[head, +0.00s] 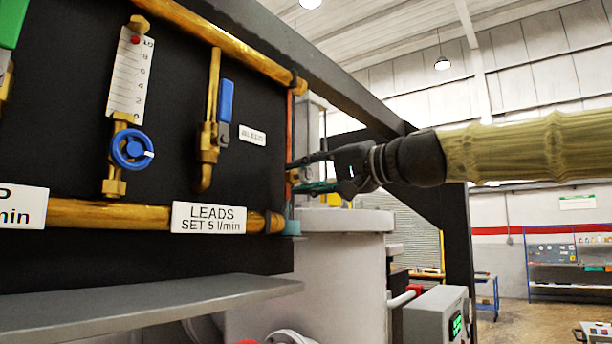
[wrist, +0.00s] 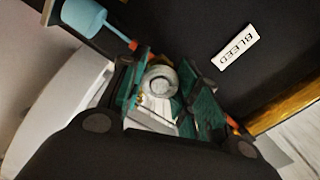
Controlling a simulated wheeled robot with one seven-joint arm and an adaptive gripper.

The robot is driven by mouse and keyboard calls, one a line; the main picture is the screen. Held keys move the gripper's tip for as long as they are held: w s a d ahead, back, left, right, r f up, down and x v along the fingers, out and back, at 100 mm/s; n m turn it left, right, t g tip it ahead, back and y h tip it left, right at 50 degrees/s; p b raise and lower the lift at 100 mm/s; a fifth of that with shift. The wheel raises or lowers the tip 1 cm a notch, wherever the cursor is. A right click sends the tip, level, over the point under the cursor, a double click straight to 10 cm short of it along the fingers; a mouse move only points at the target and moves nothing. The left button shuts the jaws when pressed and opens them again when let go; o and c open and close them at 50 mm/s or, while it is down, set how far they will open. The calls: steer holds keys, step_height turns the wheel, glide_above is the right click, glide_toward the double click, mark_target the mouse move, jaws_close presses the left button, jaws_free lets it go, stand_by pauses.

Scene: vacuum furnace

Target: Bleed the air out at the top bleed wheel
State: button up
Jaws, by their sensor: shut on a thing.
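In the head view, a blue lever (head: 226,100) sits on a brass valve at the right of the black panel. A small white label (head: 252,134) is beside it; in the wrist view the BLEED label (wrist: 236,55) is readable. My gripper (head: 293,177) reaches in from the right to the panel's right edge, by a thin copper-coloured pipe, right of the lever and apart from it. In the wrist view, a grey round piece (wrist: 161,82) sits between the green finger pads, and the fingers are shut on it. I cannot tell whether it is the bleed wheel.
A flow gauge (head: 131,75) with a blue wheel (head: 132,149) is left of the lever. A brass pipe (head: 120,214) with a LEADS sign (head: 209,218) runs below. A grey shelf (head: 150,305) juts out at the bottom. A grey box (head: 436,315) stands lower right.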

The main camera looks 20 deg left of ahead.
steer(key=m+p, duration=0.1)
steer(key=m, duration=0.5)
steer(key=shift+m, duration=0.3)
stand_by(0.4)
steer(key=o, duration=1.1)
steer(key=shift+d, duration=0.1)
steer(key=shift+c, duration=0.2)
steer(key=v, duration=1.2)
